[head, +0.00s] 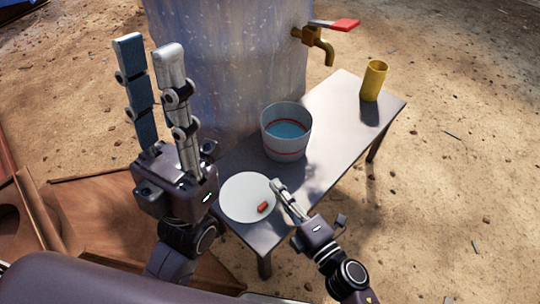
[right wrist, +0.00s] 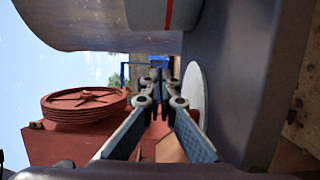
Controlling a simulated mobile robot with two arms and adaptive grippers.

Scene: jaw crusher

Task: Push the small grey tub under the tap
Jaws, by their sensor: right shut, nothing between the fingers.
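The small grey tub (head: 287,146) stands upright on the table, with a red band and bluish water inside. In the right wrist view the tub (right wrist: 148,14) fills part of the top edge. The brass tap (head: 322,45) with a red handle juts from the large pale tank, behind and right of the tub. My right gripper (head: 276,184) is shut and empty, low by the plate and in front of the tub, apart from it. It also shows in the right wrist view (right wrist: 160,76). My left gripper (head: 147,42) is open and empty, raised left of the table.
A white plate (head: 241,195) with a small red piece (head: 263,207) lies on the table's near end. A yellow cup (head: 374,80) stands at the far end. The grey table (head: 335,125) is clear between tub and cup. The tank (head: 215,70) borders its left side.

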